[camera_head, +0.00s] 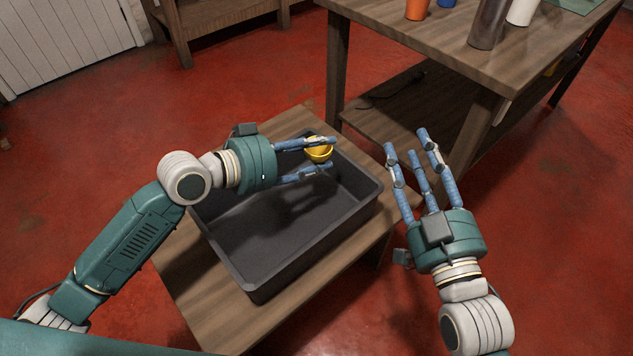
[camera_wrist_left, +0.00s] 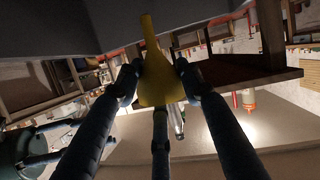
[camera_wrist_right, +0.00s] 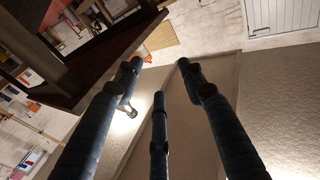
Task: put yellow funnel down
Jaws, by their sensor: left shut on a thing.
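The yellow funnel (camera_head: 319,152) is between the fingertips of my left gripper (camera_head: 322,157), over the far part of the dark grey bin (camera_head: 250,284). In the left wrist view the funnel (camera_wrist_left: 158,75) shows its narrow spout pointing up in the picture, with the gripper's fingers (camera_wrist_left: 157,82) around its wider part. My left gripper is shut on it. I cannot tell whether the funnel touches the bin. My right gripper (camera_head: 412,152) is open and empty, to the right of the bin, with its fingers spread.
The bin stands on a low wooden table (camera_head: 186,290). A higher wooden workbench (camera_head: 437,48) at the back right holds an orange cup (camera_head: 418,9), a blue item, a dark cylinder (camera_head: 489,24) and a white cup (camera_head: 521,11). The middle of the bin is empty.

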